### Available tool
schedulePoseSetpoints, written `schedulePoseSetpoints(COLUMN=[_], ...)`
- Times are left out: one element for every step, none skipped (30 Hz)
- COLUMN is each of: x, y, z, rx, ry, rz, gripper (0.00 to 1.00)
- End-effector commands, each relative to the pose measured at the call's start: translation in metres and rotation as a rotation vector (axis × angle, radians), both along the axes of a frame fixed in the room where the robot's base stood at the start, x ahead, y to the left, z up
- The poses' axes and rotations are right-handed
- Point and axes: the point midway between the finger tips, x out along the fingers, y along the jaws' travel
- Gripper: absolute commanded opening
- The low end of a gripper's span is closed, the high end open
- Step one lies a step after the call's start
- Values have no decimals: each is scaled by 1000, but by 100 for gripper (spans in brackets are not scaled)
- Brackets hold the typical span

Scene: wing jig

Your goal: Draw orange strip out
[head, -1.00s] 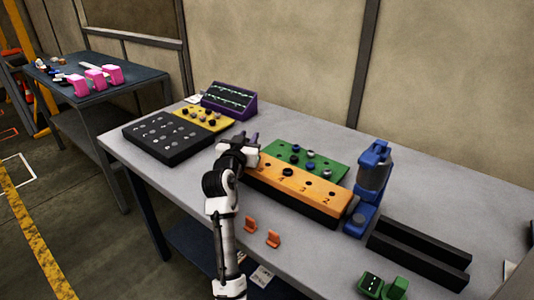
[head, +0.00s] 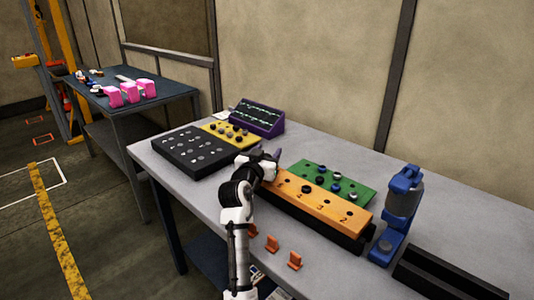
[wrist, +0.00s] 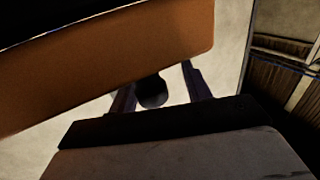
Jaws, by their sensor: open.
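The orange strip (head: 316,203) is a long numbered bar with dark holes, lying on a black base (head: 318,224) on the grey table. My gripper (head: 268,156) is at the strip's left end, partly hidden by my own wrist. In the wrist view the strip's orange side (wrist: 120,65) fills the upper left. My gripper's two dark fingers (wrist: 158,88) stand apart below it. A dark round knob (wrist: 152,92) shows between them, and I cannot tell whether they touch it.
A green board (head: 335,187) with several knobs lies behind the strip. A blue stand (head: 398,215) is right of it, with a black channel (head: 445,280) beyond. A black tray (head: 188,155) lies to the left.

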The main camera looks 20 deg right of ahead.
Motion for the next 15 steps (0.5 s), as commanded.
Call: schedulePoseSetpoints(x=[0,-1,-1,-2,-3,-6,-8,-11,-16,-20,-24,-31,-35,-40,-47], y=[0,0,0,1,2,5,8,11,16,20,24,31,36,41,48], z=[0,-1,-1,-1,-2,-2,-3,-3,-3,-4,-4,-4,-4,-4,-4], rx=[1,1,1,1,1,1,1,1,1,1,1,1,1,1,1], ry=[1,1,1,1,1,1,0,0,-1,0,-1,-1,-2,-1,-2], rz=[-1,-1,-2,-2,-2,-2,-1,-1,0,0,1,1,2,2,2], gripper=[49,49,49,49,49,49,49,49,49,49,49,49,49,49,49])
